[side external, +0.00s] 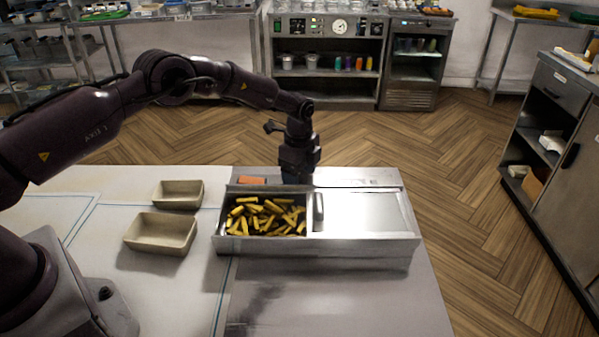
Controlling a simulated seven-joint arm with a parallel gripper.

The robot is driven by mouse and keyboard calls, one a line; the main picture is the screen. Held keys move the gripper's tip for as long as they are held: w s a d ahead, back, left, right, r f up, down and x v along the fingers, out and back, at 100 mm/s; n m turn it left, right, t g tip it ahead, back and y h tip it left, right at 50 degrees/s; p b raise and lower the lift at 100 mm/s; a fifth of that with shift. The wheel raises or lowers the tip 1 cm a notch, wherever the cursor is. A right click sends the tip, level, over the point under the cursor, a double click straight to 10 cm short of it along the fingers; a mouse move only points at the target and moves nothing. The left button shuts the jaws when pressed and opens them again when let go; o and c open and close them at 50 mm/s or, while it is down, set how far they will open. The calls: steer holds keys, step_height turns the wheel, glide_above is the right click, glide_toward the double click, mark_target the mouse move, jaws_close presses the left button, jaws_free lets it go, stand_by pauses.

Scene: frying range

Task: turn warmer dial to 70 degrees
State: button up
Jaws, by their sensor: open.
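The warmer (365,246) is a long metal box on the worktop. Its left bay holds a heap of yellow fries (265,217), and a flat metal lid (362,212) covers the right bay. My gripper (297,180) points down at the warmer's rear ledge (345,179), just behind the fries bay. Its fingers are small and dark here, and I cannot tell whether they touch anything. I cannot make out the warmer dial or its setting; my gripper may hide it. An orange patch (252,180) shows on the rear ledge, left of my gripper.
Two empty beige trays, a smaller one (178,194) and a larger one (160,232), stand left of the warmer. The worktop (330,300) in front is clear. A dark cabinet (555,150) stands at the right, and a counter with gauges (328,27) is far behind.

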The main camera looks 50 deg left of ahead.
steer(key=c, duration=0.9)
steer(key=shift+n, duration=0.3)
steer(key=n, duration=0.4)
steer(key=shift+r, duration=0.1)
steer(key=n, duration=0.5)
steer(key=shift+n, duration=0.4)
steer(key=n, duration=0.4)
steer(key=shift+n, duration=0.3)
steer(key=n, duration=0.4)
steer(key=shift+n, duration=0.7)
